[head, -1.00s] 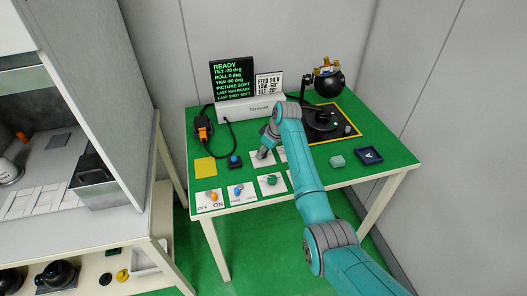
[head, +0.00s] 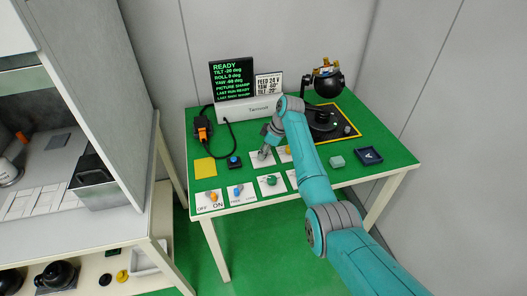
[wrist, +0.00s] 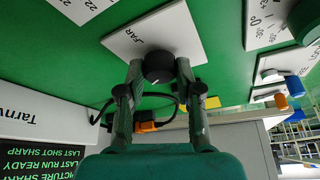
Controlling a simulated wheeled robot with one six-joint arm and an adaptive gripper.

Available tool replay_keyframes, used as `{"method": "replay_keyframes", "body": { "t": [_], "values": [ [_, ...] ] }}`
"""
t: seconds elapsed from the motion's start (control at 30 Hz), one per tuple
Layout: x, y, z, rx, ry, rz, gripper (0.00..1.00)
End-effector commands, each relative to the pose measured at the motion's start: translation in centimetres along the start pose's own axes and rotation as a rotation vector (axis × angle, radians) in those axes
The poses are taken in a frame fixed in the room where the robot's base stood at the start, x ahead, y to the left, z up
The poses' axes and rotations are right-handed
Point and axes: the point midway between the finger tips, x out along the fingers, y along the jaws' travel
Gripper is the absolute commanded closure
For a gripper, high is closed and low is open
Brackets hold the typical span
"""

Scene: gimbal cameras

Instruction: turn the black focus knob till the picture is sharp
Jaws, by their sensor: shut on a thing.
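The black focus knob (wrist: 158,64) stands on a white plate (wrist: 197,27) marked FAR in the wrist view. My gripper (wrist: 159,76) has one finger on each side of the knob and is shut on it. In the head view my gripper (head: 266,146) is over the plate at the middle of the green table, and the knob is mostly hidden there. The dark screen (head: 233,81) at the back reads READY, tilt -20, roll 0, yaw -60, PICTURE SHARP and LAST SHOT SHARP in green letters.
A green knob (head: 271,181), a blue switch (head: 238,190) and an orange OFF/ON switch (head: 211,196) line the front edge. A black gimbal ball (head: 328,84) stands at the back right.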

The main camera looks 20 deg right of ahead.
Motion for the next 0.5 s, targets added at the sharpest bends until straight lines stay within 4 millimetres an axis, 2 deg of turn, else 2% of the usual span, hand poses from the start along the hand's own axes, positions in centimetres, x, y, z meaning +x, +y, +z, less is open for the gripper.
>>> {"method": "replay_keyframes", "body": {
  "t": [0.17, 0.2, 0.3, 0.5],
  "values": [
    [0.04, -0.01, 0.07, 0.001, -0.001, 0.0, 1.0],
    [0.04, -0.01, 0.07, 0.001, -0.001, 0.0, 0.6],
    [0.04, -0.01, 0.06, 0.001, -0.001, 0.0, 0.4],
    [0.02, 0.0, 0.03, 0.001, -0.001, 0.0, 0.4]
  ]
}}
